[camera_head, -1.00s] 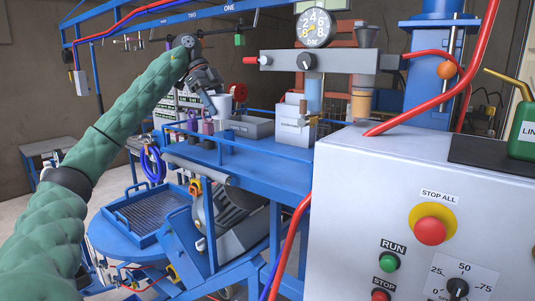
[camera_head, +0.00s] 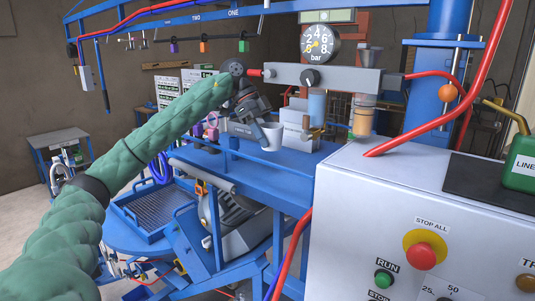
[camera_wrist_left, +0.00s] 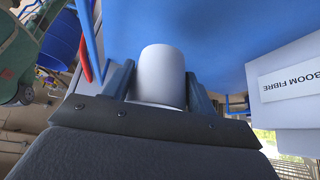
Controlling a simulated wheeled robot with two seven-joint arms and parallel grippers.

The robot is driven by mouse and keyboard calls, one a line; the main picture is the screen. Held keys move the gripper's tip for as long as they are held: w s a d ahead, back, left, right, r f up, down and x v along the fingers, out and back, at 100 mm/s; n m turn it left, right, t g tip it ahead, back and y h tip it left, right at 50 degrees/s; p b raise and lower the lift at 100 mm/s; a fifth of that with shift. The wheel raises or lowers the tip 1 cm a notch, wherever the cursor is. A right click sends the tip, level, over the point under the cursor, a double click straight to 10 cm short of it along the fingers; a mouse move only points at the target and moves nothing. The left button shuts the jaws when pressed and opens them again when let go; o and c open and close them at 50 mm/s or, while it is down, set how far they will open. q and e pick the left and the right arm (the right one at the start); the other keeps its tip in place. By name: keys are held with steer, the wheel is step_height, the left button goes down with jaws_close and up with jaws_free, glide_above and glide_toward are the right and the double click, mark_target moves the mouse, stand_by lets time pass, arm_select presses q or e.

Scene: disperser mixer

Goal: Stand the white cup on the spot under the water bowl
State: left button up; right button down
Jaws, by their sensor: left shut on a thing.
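The white cup (camera_head: 272,137) is in my left gripper (camera_head: 263,130), above the blue bench deck and just left of a white box. In the left wrist view the cup (camera_wrist_left: 162,75) sits between the two fingers (camera_wrist_left: 160,92), which are shut on it. The water bowl (camera_head: 317,105) is the clear bluish bowl under the grey regulator bar, to the right of the cup. A brass valve (camera_head: 315,132) is below it. The spot under the bowl cannot be made out. My right gripper is not in view.
The white box (camera_head: 297,127) stands close to the cup; a labelled box (camera_wrist_left: 290,85) shows at the wrist view's right. An amber bowl (camera_head: 362,118) hangs right of the water bowl. The grey control cabinet (camera_head: 360,200) stands in front, and a blue rail (camera_head: 245,150) edges the deck.

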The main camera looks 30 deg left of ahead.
mark_target(268, 149)
arm_select(q)
step_height(268, 149, down, 4)
steer(key=shift+w+d+r+p, duration=0.15)
steer(key=shift+r+p, duration=0.05)
steer(key=shift+p, duration=0.35)
steer(key=shift+f+p, duration=0.3)
steer(key=shift+f, duration=0.25)
steer(key=shift+f+p, duration=0.5)
steer(key=shift+f, duration=0.95)
steer(key=o, duration=1)
